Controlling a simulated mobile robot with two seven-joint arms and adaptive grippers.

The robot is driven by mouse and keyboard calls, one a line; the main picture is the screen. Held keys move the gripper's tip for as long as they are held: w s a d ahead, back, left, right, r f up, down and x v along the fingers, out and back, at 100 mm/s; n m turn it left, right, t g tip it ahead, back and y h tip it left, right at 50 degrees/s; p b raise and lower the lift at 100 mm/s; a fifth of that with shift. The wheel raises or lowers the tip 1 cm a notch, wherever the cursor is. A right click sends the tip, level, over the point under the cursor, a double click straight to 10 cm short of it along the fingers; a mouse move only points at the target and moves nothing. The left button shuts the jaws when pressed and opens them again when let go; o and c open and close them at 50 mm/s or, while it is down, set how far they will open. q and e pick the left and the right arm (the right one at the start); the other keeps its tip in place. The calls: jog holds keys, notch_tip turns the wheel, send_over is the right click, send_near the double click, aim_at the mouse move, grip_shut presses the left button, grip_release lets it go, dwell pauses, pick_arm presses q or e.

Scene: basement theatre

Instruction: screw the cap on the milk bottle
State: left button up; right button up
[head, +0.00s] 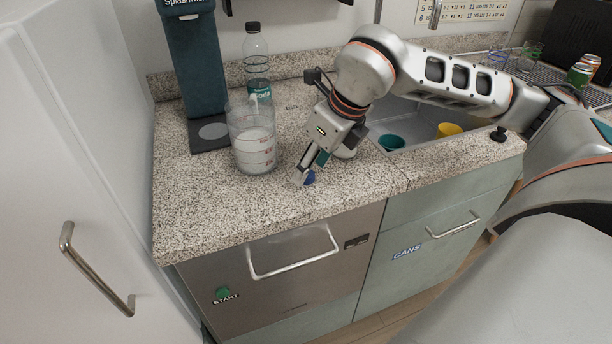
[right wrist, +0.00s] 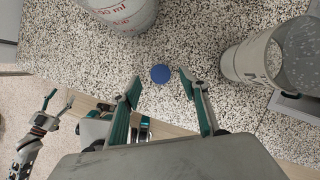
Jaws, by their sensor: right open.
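A small blue cap (head: 310,178) lies on the speckled counter near its front edge. My right gripper (head: 306,169) reaches down over it with its fingers open. In the right wrist view the cap (right wrist: 160,74) sits between and just beyond the two fingertips (right wrist: 159,85), with gaps on both sides. A pale cylindrical vessel (right wrist: 262,60) stands right of the cap; it may be the milk bottle. In the head view only its whitish base (head: 347,153) shows behind my gripper. My left gripper (right wrist: 58,103) shows at the left of the wrist view, open and empty, away from the counter.
A clear measuring beaker (head: 253,142) with whitish contents stands left of my right gripper. A soda bottle (head: 257,65) and a dark teal dispenser (head: 195,70) are behind it. The sink on the right holds a teal cup (head: 391,143) and a yellow cup (head: 449,130). The counter's front left is clear.

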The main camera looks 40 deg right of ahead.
jog(key=shift+x, duration=1)
pick_arm(q)
jog(key=shift+s+f, duration=0.2)
pick_arm(e)
jog(key=shift+r, duration=0.15)
jog(key=shift+d, duration=0.1)
jog(key=c, duration=0.7)
jog(key=shift+c, duration=0.4)
notch_tip(320, 180, up, 13)
jog(key=p, duration=0.2)
notch_tip(320, 180, up, 7)
jog(key=p, duration=0.2)
send_over(310, 176)
pick_arm(q)
jog(key=r, duration=0.2)
jog(key=shift+s+d+r, duration=0.25)
jog(key=shift+d+r, duration=0.1)
jog(key=shift+d, duration=0.05)
